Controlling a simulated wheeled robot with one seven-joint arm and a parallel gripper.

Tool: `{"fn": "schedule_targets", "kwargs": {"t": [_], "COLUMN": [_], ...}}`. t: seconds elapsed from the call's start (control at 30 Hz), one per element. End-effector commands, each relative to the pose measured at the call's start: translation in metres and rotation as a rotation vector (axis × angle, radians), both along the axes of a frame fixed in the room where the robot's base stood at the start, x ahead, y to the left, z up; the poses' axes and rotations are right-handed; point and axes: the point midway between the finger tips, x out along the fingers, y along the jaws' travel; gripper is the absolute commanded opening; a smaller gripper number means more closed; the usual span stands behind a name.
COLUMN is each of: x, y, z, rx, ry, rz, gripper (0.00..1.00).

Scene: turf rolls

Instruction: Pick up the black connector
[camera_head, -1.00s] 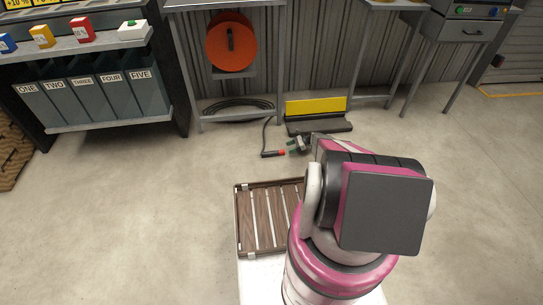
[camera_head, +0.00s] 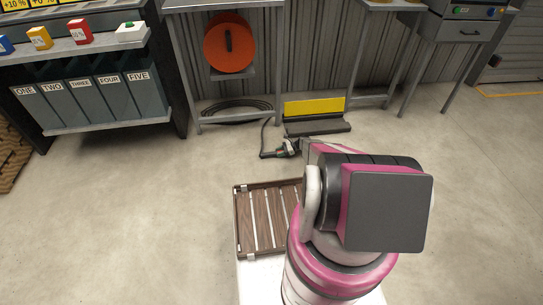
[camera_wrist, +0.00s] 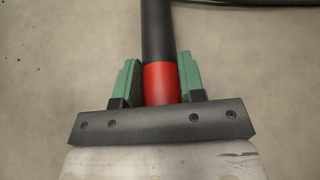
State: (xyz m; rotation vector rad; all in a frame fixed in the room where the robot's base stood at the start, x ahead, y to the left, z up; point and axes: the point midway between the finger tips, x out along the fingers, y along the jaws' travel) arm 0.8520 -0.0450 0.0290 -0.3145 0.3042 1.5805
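The black connector (camera_head: 266,154) lies on the floor beyond the slatted wooden tray. In the wrist view it is a straight black cylinder (camera_wrist: 156,32) with a red end (camera_wrist: 161,83). My gripper (camera_head: 285,149) is down at the red end, partly hidden in the head view by my own arm. In the wrist view the green finger pads of my gripper (camera_wrist: 161,75) stand on both sides of the red end, with almost no gap. I cannot tell whether they press on it. The connector's underside is hidden.
The wooden tray (camera_head: 244,219) is in front, partly behind my arm. A bench with a red-orange reel (camera_head: 229,43) and a coiled cable (camera_head: 235,106) stands behind. A dark block with a yellow panel (camera_head: 314,106) is just beyond my gripper. Open floor lies left.

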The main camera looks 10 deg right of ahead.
Motion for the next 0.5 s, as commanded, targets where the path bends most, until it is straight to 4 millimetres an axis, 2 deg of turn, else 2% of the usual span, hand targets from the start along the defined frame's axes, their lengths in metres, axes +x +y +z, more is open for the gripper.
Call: {"fn": "schedule_targets", "kwargs": {"t": [0.03, 0.1, 0.5], "x": [0.0000, -0.0001, -0.0006], "y": [-0.0001, -0.0001, -0.0001], "z": [0.0000, -0.0001, 0.0062], "rx": [0.000, 0.000, 0.001], "ry": [0.000, 0.000, 0.000], "rz": [0.000, 0.000, 0.000], "gripper": [0.20, 0.05, 0.05]}}
